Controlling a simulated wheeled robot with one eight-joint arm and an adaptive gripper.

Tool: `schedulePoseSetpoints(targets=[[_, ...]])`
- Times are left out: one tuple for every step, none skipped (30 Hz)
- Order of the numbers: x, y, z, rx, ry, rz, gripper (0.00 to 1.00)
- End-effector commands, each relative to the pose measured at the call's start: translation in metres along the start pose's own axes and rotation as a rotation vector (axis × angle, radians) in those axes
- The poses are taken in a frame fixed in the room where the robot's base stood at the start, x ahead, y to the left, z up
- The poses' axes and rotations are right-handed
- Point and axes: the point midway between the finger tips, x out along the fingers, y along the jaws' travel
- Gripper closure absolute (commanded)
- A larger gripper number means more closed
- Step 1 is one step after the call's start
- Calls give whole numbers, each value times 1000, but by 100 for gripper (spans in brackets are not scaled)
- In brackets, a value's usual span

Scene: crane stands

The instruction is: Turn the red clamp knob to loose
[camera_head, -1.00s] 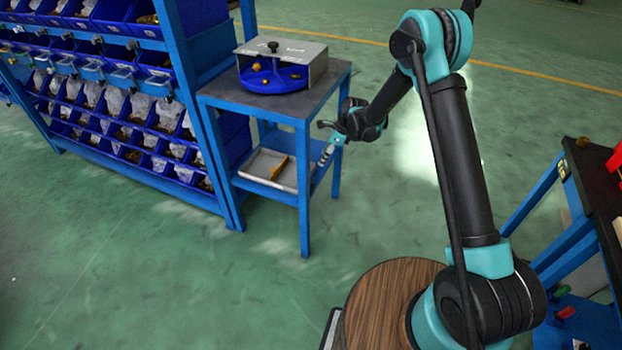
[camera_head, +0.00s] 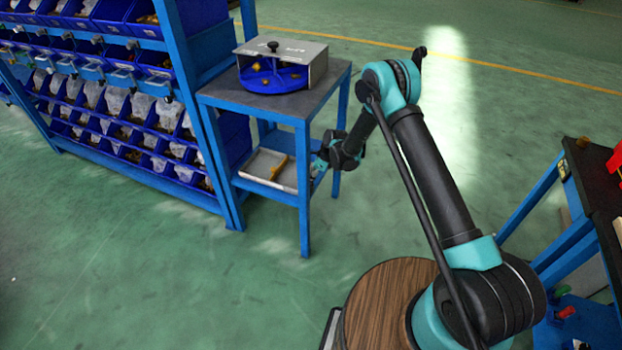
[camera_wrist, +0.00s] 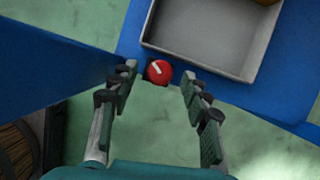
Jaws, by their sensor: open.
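The red clamp knob (camera_wrist: 158,72) is round with a white line across its face and sits at the edge of the blue stand in the wrist view. The line runs slantwise. My gripper (camera_wrist: 160,78) is open, with one finger on each side of the knob and visible gaps between them. Depth to the knob is hard to judge. In the head view my gripper (camera_head: 319,168) is at the right side of the blue stand (camera_head: 304,195), near its lower shelf. The knob cannot be made out there.
A grey tray (camera_wrist: 205,62) is on the lower shelf near the knob; it also shows in the head view (camera_head: 255,182) with a yellow item inside. A blue turntable (camera_head: 275,82) under a grey cover is on top. A blue stand leg (camera_wrist: 50,65) is close left.

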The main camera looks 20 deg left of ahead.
Motion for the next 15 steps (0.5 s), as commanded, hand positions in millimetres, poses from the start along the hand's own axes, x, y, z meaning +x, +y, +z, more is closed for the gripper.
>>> schedulePoseSetpoints(targets=[[1,0,0,0,0,0,53],[2,0,0,0,0,0,53],[2,0,0,0,0,0,53],[2,0,0,0,0,0,53],[2,0,0,0,0,0,53],[2,0,0,0,0,0,53],[2,0,0,0,0,0,53],[2,0,0,0,0,0,53],[2,0,0,0,0,0,55],[2,0,0,0,0,0,59],[2,0,0,0,0,0,62],[2,0,0,-1,0,0,68],[1,0,0,0,0,0,71],[1,0,0,-1,0,0,75],[1,0,0,-1,0,0,80]])
